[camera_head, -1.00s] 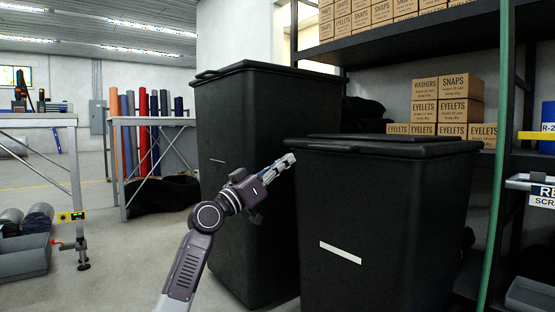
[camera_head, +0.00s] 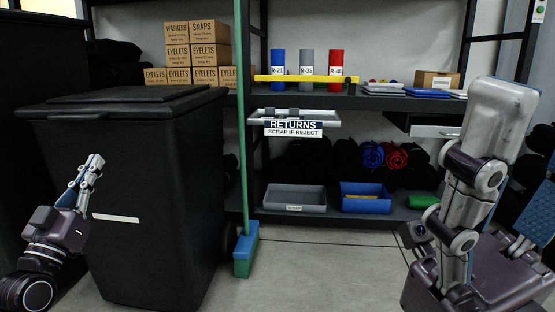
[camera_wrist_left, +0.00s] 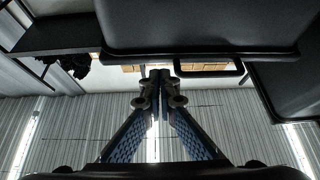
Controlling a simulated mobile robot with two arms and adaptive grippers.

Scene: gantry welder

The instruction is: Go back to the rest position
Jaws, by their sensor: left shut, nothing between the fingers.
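My left gripper (camera_head: 96,160) is in the lower left of the head view, in front of a black lidded bin (camera_head: 165,205). Its fingers point up and slightly right, are closed together and hold nothing. In the left wrist view the two fingertips (camera_wrist_left: 160,76) meet, with a dark bin edge above them.
Behind is a black shelf (camera_head: 385,103) with cartons, coloured cylinders (camera_head: 307,70) and a returns tray (camera_head: 295,116). Grey (camera_head: 295,198) and blue (camera_head: 366,199) bins sit low. The floor at centre (camera_head: 320,270) is clear.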

